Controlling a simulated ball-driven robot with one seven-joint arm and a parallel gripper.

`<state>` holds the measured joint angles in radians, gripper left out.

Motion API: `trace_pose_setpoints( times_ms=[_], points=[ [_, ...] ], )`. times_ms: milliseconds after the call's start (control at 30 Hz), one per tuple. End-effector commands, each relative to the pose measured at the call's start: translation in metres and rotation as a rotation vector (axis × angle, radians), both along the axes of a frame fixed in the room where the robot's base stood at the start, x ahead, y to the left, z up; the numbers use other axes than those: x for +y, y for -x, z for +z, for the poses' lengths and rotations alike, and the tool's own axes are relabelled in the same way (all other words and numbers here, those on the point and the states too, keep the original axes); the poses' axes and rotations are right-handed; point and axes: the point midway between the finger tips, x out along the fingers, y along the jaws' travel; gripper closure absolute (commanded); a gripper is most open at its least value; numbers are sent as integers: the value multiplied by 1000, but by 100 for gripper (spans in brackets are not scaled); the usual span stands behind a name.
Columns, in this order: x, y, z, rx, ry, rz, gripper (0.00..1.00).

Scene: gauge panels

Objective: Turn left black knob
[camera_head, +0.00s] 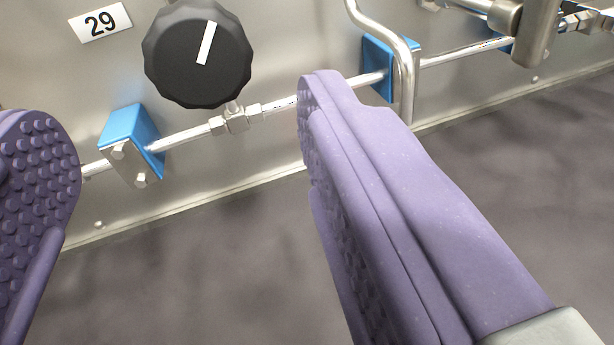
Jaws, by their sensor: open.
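A black knob (190,62) with a scalloped edge and a white pointer line sits on the metal panel at the upper left. Its pointer is near upright, leaning a little to the right. A label reading 29 (100,22) is to its left. My gripper (190,125) is open, with two purple studded fingers spread wide. One finger is at the left edge and the other at centre right. The knob shows in the gap between them, beyond the fingertips, and neither finger appears to touch it. Only one black knob is in view.
A thin metal pipe (188,134) runs across the panel below the knob, held by blue brackets (132,127). A bent pipe (404,70) and a metal fitting (537,30) are at the upper right. The grey floor (200,270) below is clear.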

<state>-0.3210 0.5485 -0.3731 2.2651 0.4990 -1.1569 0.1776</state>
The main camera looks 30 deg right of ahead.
Motion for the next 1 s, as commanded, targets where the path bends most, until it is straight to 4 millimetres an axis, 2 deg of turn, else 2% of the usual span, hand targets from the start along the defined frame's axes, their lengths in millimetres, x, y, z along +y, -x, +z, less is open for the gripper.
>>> trace_pose_setpoints(
  times_ms=[67, 300, 500, 800, 833, 1000],
  points=[
    [-4, -3, -2, -5, 10, -6, 31],
    [-23, -40, -3, -8, 10, -6, 31],
    [-33, -62, -2, -8, 8, -4, 31],
    [-36, -67, -1, -6, 7, -3, 31],
    [-36, -67, -1, -6, 7, -3, 33],
    [-35, -67, 0, -6, 7, -3, 72]
  ],
)
